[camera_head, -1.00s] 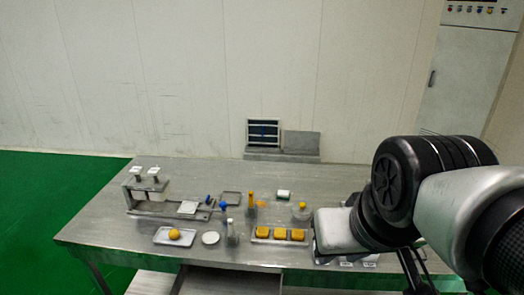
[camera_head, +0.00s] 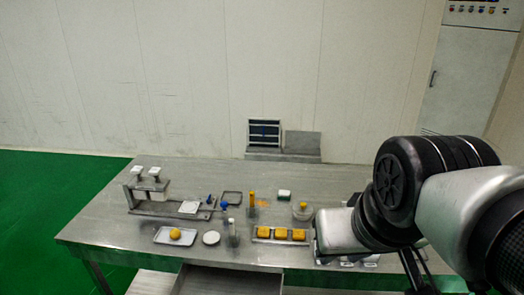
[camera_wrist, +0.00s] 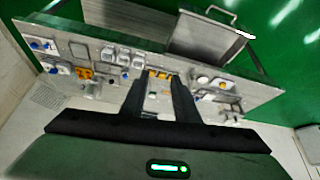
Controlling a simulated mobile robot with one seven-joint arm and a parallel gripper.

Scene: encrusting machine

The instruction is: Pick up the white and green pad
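The white and green pad (camera_head: 284,195) is a small block lying on the grey table toward its back, right of the middle, in the head view. It has a white top and a dark green lower part. My gripper (camera_wrist: 160,88) shows in the wrist view with two dark fingers apart and a gap between them. It is above the table and holds nothing that I can see. Yellow blocks show beyond the gap. The pad is too small to single out surely in the wrist view.
A press-like stand (camera_head: 148,190) is at the left. An open drawer (camera_wrist: 210,38) juts from the table.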

